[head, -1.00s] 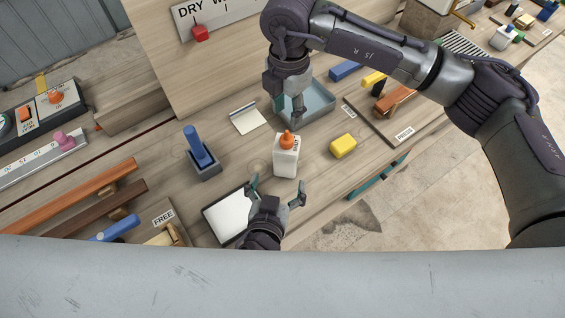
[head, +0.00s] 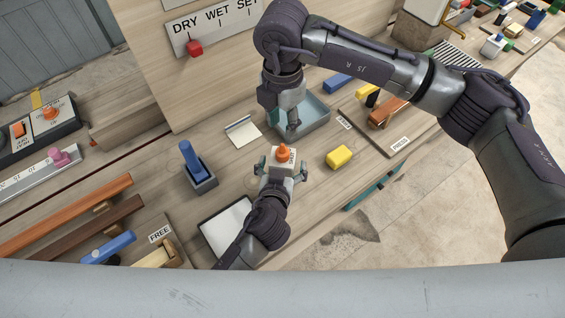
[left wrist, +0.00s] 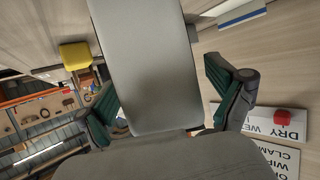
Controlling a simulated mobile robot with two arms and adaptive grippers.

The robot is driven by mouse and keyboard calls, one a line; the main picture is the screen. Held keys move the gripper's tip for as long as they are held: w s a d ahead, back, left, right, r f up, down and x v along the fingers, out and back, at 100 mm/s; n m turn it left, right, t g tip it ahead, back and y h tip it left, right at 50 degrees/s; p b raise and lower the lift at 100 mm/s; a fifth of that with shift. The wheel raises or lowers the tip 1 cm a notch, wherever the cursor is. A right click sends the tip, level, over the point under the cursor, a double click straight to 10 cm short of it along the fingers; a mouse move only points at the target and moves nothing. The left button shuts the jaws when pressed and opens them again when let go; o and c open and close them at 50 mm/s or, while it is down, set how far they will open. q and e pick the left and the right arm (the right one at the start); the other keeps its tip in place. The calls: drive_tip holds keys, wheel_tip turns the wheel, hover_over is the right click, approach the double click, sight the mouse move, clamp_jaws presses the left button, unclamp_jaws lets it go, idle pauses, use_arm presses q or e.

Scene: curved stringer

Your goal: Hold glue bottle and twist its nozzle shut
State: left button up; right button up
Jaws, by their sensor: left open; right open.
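The white glue bottle (head: 275,161) with its orange nozzle (head: 283,150) stands upright on the workbench in the head view. My left gripper (head: 282,171) is open, one finger on each side of the bottle, and hides its lower part. In the left wrist view a large pale grey body, which looks like the bottle (left wrist: 148,70), fills the space between the spread fingers (left wrist: 165,100). I cannot tell whether either finger touches it. My right gripper (head: 284,122) is open and empty, pointing down behind the nozzle, near the blue-grey tray.
A yellow block (head: 339,157) lies right of the bottle, and a blue-handled tool in a holder (head: 199,177) stands to its left. The blue-grey tray (head: 318,112) is behind. A white pad with a dark frame (head: 225,225) lies in front, beside my left arm.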

sight(282, 144)
use_arm(q)
drive_tip(key=shift+c, duration=0.2)
drive_tip(key=c, duration=1.6)
use_arm(e)
drive_tip(key=shift+o, duration=1.9)
drive_tip(key=shift+n, duration=0.3)
drive_tip(key=n, duration=0.5)
drive_tip(key=shift+r, duration=0.25)
drive_tip(key=n, duration=0.7)
drive_tip(key=shift+r+n, duration=0.3)
drive_tip(key=shift+r, duration=0.05)
drive_tip(key=n, duration=0.7)
drive_tip(key=shift+r, duration=0.35)
drive_tip(key=n, duration=0.4)
drive_tip(key=shift+r+n, duration=0.15)
drive_tip(key=shift+n, duration=0.25)
wheel_tip(282, 144, down, 12)
drive_tip(key=shift+r, duration=0.1)
